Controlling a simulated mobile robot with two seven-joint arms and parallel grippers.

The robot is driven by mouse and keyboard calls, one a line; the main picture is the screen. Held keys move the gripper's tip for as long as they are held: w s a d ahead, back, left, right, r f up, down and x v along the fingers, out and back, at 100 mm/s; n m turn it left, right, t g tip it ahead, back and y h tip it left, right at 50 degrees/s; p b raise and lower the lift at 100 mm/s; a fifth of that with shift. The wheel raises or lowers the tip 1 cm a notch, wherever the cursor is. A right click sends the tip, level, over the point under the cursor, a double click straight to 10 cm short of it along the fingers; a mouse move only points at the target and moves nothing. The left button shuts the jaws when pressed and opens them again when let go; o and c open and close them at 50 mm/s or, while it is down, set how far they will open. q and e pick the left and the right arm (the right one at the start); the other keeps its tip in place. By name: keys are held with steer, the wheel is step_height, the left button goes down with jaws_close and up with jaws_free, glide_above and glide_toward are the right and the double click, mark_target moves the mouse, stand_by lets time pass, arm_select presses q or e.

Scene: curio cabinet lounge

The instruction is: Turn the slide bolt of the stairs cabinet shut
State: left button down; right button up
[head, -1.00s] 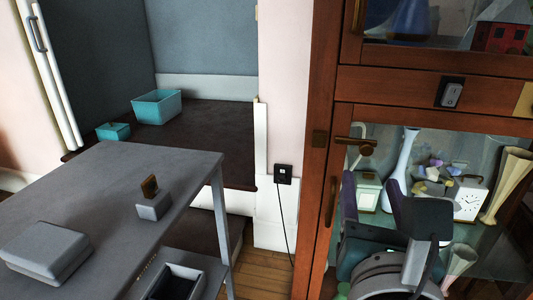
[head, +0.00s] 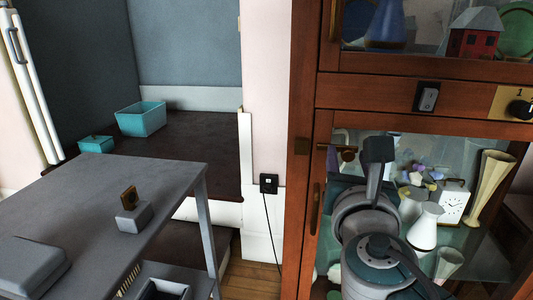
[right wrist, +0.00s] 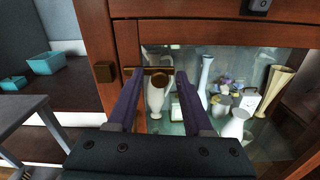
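The stairs cabinet is wooden with a glass door; its frame (head: 300,200) stands at the right of the head view. Its brass slide bolt (head: 332,147) is at the door's upper left; the bar also shows in the right wrist view (right wrist: 140,70), with a round knob (right wrist: 158,82). The bar's left end stops just short of the square brass keeper (right wrist: 104,72) on the frame. My right gripper (right wrist: 158,75) is open, its purple fingers either side of the knob; contact cannot be told. My left gripper is not in view.
Behind the glass are vases, a white clock (head: 453,204) and ornaments. A vertical door handle (head: 315,207) is below the bolt. A switch (head: 428,97) sits on the rail above. A grey table (head: 90,215) stands at the left.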

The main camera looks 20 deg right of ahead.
jaws_close()
stand_by(1.2)
